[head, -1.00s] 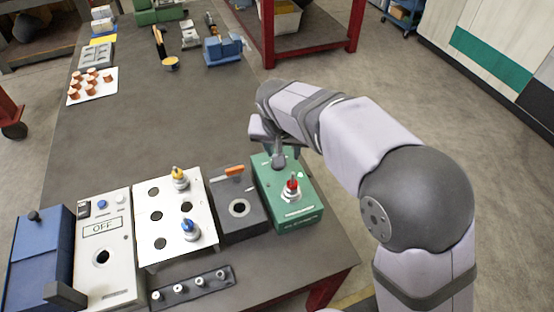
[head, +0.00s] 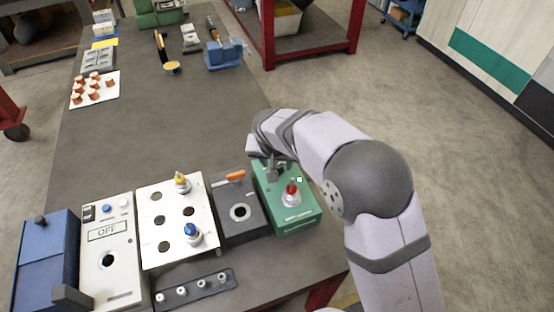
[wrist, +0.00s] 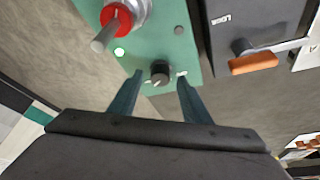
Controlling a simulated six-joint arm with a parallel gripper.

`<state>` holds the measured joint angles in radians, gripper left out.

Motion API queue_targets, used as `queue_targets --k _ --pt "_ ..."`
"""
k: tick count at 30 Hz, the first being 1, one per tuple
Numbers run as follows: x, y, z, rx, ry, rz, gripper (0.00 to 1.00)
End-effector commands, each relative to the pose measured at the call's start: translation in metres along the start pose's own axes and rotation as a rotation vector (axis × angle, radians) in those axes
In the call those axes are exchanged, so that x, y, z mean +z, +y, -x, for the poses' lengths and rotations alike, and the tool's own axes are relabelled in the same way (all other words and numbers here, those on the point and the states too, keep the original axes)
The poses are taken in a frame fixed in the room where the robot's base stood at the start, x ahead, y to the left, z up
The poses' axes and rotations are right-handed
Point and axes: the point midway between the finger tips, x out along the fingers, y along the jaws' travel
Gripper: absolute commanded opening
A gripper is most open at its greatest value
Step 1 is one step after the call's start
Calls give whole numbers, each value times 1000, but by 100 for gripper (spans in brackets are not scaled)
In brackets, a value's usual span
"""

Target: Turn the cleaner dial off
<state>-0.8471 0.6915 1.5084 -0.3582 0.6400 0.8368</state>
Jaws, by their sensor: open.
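The cleaner is a green box (head: 296,222) at the right front of the bench, with a red-collared metal connector (head: 291,192) on top. Its small black dial (wrist: 160,73) shows in the wrist view with marks on both sides; the lettering there is too small to read. A lit green lamp (wrist: 119,51) sits beside the connector. My gripper (wrist: 160,78) is open, its fingertips on either side of the dial with gaps showing.
A white plate (head: 160,204) with yellow and blue connectors and a panel reading "OFF" (head: 104,284) stand further left.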

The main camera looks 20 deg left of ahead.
Motion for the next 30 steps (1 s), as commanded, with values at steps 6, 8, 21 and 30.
queue_targets --k 6,8,21,30 --pt "0 0 -5 -1 1 0 44" --pt "0 0 -5 -1 1 0 44" --pt "0 0 -4 -1 1 2 3" --pt "0 1 -4 -28 0 67 3"
